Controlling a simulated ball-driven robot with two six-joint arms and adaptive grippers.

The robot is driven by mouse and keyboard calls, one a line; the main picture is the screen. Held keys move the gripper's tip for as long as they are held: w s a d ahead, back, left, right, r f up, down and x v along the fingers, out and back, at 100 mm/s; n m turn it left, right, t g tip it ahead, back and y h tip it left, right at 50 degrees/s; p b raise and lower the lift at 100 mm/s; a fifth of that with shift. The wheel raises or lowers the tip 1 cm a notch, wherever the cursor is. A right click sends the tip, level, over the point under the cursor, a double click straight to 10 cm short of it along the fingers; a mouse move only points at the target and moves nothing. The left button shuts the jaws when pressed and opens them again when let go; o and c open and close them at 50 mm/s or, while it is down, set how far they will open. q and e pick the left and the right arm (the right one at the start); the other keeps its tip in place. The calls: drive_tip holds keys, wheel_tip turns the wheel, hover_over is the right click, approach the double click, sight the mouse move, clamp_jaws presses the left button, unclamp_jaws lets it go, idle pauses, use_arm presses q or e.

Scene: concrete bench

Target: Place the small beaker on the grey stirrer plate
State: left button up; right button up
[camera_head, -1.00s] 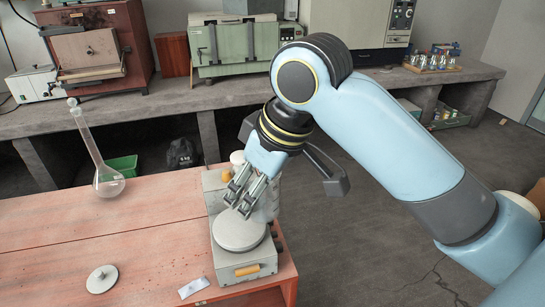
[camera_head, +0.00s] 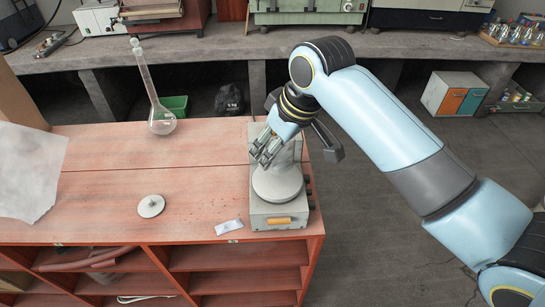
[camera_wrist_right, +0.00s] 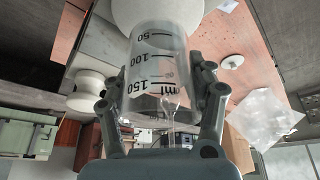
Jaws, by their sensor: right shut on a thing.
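The small beaker (camera_wrist_right: 160,68) is clear glass with dark volume marks. In the right wrist view it sits between the fingers of my right gripper (camera_wrist_right: 165,98), which is shut on it. In the head view my right gripper (camera_head: 265,152) is above the back-left part of the round plate, and the beaker is hard to make out there. The grey stirrer plate (camera_head: 278,184) is a pale disc on a grey box with an orange-brown front label. The disc also shows beyond the beaker's base in the wrist view (camera_wrist_right: 160,12). Whether they touch, I cannot tell. My left gripper is out of view.
A long-necked flask (camera_head: 161,120) stands at the back of the red table (camera_head: 110,190). A small round disc (camera_head: 151,206) and a white packet (camera_head: 229,227) lie at the front. A white sheet (camera_head: 28,172) is at the left. The table's middle is clear.

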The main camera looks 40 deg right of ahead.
sight(292, 141)
drive_tip(key=shift+w+f, duration=0.2)
drive_tip(key=shift+f, duration=0.05)
drive_tip(key=shift+f+p, duration=0.4)
drive_tip(key=shift+f, duration=1.5)
drive_tip(key=o, duration=1.3)
drive_tip(key=shift+f, duration=0.1)
drive_tip(key=shift+s+r, duration=0.1)
drive_tip(key=shift+r, duration=0.35)
drive_tip(key=b+v, duration=0.1)
drive_tip(key=v, duration=1)
drive_tip(key=shift+s+r, duration=0.15)
drive_tip(key=shift+r, duration=0.05)
